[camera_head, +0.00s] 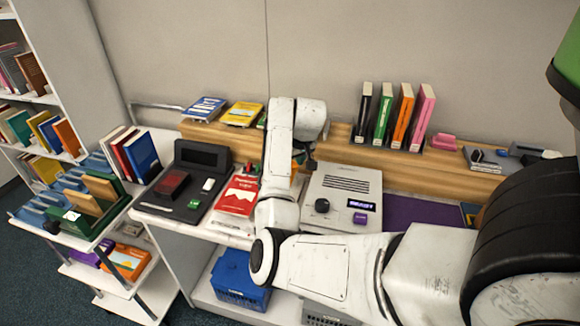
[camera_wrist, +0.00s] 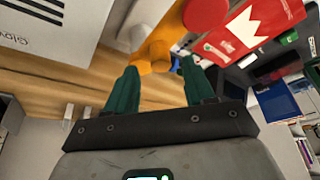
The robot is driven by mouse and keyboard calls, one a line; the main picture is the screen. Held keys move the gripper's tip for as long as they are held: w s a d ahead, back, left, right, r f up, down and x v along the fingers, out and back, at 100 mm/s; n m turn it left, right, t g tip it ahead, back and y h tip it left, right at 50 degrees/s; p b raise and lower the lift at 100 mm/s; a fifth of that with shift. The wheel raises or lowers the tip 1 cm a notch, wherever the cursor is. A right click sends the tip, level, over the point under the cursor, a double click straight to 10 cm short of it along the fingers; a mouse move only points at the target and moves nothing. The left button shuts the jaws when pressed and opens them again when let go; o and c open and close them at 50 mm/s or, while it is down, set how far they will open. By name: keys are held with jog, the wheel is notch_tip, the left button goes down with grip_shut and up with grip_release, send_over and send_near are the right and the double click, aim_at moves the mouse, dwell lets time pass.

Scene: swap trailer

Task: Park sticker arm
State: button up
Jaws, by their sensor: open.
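An orange rounded piece (camera_wrist: 152,68), which looks like the sticker arm, shows in the wrist view just beyond and between my fingertips. My gripper (camera_wrist: 159,64) has two green fingers spread apart, with the orange piece in the gap. I cannot tell whether the fingers touch it. In the head view my own arm covers most of this spot, and my fingers are hidden. A grey box (camera_head: 343,184) with a dark knob and a lit display stands to the right of my wrist in the head view. Its printed side also shows in the wrist view (camera_wrist: 60,32).
A red crown-marked packet (camera_head: 238,194) lies left of my arm, beside a black device (camera_head: 193,180). Several upright books (camera_head: 398,115) stand on the wooden ledge behind. A cart (camera_head: 75,230) with trays stands at left. A blue box (camera_head: 238,277) is on the lower shelf.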

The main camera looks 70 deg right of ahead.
jog(key=v, duration=0.7)
jog(key=shift+r+b, duration=0.3)
jog(key=shift+r, duration=0.05)
jog(key=shift+s+a, duration=0.1)
jog(key=a+f+n+g, duration=0.1)
jog(key=a+f+n, duration=0.1)
jog(key=a+f, duration=0.6)
jog(key=a+f+n, duration=0.2)
jog(key=a+f, duration=0.3)
jog(key=a, duration=0.6)
jog(key=s+a+f+n+y, duration=0.1)
jog(key=s+a+f, duration=0.1)
jog(key=a, duration=0.4)
jog(key=s+a+f+n+g, duration=0.1)
jog(key=s+a+f, duration=0.2)
jog(key=s+a, duration=0.2)
jog(key=s+a+f+n+y, duration=0.1)
jog(key=s+a+f, duration=0.2)
jog(key=a, duration=0.5)
jog(key=shift+s+a+n+y, duration=0.3)
jog(key=shift+s+a, duration=0.05)
jog(key=shift+s, duration=0.25)
jog(key=shift+f, duration=0.15)
